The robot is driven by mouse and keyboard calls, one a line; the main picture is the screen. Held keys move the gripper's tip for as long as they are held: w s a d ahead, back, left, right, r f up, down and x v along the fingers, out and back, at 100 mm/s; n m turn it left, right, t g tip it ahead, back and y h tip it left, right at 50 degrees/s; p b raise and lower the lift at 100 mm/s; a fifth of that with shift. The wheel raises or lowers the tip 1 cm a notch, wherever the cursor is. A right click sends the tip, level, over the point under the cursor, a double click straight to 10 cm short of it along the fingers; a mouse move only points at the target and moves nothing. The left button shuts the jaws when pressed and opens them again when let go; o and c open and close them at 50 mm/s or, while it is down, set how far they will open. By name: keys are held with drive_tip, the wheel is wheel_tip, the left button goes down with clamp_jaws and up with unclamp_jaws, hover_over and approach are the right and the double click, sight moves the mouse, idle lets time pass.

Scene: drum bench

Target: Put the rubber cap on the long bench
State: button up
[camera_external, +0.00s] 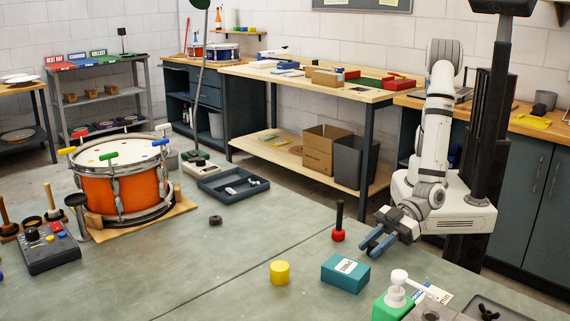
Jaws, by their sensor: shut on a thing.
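My gripper (378,243) reaches down low over the right side of the grey-green table (300,240). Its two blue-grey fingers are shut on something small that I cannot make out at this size. A small dark round piece (215,220) lies on the table left of centre, well apart from my gripper; I cannot tell whether it is the rubber cap. The long wooden-topped bench (235,70) stands against the back wall, with a lower shelf (250,143).
An orange drum (117,190) stands at the left. A dark tray (232,185) lies behind the dark round piece. A red knob with a black handle (338,234), a teal box (345,272) and a yellow cylinder (280,273) stand near my gripper.

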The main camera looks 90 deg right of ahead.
drive_tip(key=shift+c, duration=0.9)
